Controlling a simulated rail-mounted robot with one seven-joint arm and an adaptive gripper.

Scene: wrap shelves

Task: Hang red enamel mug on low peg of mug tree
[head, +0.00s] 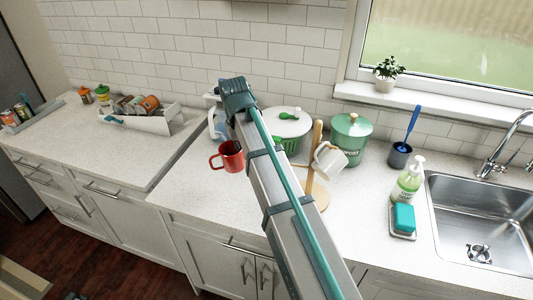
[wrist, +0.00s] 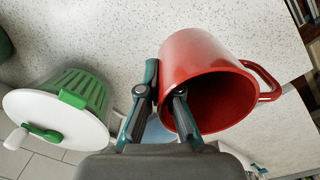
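The red enamel mug (head: 231,157) is upright left of my arm in the head view, its handle to the left. In the wrist view the mug (wrist: 200,62) shows its open mouth, handle at right. My gripper (wrist: 167,82) straddles the mug's wall, one finger outside and one inside the mouth, shut on that wall. My arm hides the gripper in the head view. The wooden mug tree (head: 317,137) stands right of my arm, with a white mug (head: 330,161) on it. I cannot make out its low peg. Whether the red mug touches the counter is unclear.
A green ribbed container with a white lid (wrist: 58,110) is beside my gripper. A green compost bin (head: 351,138) stands behind the mug tree. A soap bottle (head: 409,181) and the sink (head: 480,200) are at right. Bare counter (head: 190,182) lies left of the mug.

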